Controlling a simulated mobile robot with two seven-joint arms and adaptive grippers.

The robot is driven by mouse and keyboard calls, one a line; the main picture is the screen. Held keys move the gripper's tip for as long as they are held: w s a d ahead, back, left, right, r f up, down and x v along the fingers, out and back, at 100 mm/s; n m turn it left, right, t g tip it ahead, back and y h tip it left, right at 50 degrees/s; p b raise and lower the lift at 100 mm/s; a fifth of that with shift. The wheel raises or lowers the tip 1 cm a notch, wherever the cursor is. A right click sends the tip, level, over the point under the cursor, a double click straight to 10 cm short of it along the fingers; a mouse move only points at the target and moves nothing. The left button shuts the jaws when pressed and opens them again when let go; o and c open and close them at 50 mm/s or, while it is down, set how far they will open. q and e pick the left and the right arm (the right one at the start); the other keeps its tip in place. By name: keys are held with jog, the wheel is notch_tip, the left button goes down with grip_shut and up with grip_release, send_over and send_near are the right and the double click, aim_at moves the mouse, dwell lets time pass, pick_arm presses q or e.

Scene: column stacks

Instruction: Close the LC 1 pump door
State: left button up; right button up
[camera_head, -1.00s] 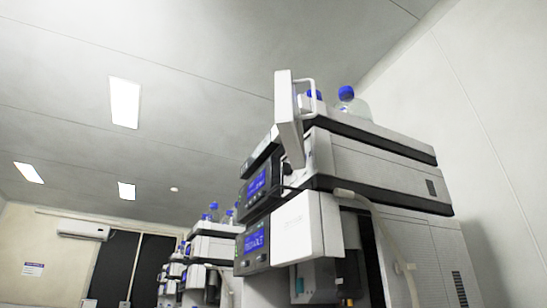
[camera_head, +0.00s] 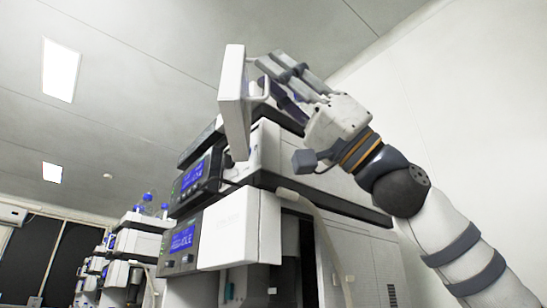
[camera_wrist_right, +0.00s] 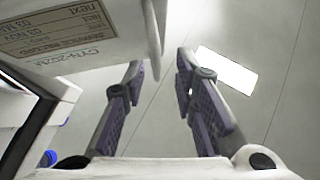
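A white door panel (camera_head: 235,103) stands swung open at the top front of the nearest instrument stack. It has a pale loop handle (camera_head: 262,88) on its right side. My right gripper (camera_head: 268,64) is raised beside the panel's upper part. In the right wrist view my right gripper (camera_wrist_right: 160,66) is open, its two purple-padded fingers apart. The door (camera_wrist_right: 75,40), with a printed label, fills the upper left there. A rounded white edge reaches down near the gap between the fingertips; I cannot tell whether they touch. My left gripper is not in view.
The stack has two blue-lit display modules (camera_head: 182,238) and a white lower cover (camera_head: 240,228). More stacks with bottles (camera_head: 140,235) stand farther left. Open room lies left of the raised door.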

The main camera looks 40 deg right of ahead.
jog(key=shift+x, duration=0.8)
jog(key=shift+w, duration=0.2)
grip_shut()
jog(key=shift+f, duration=0.1)
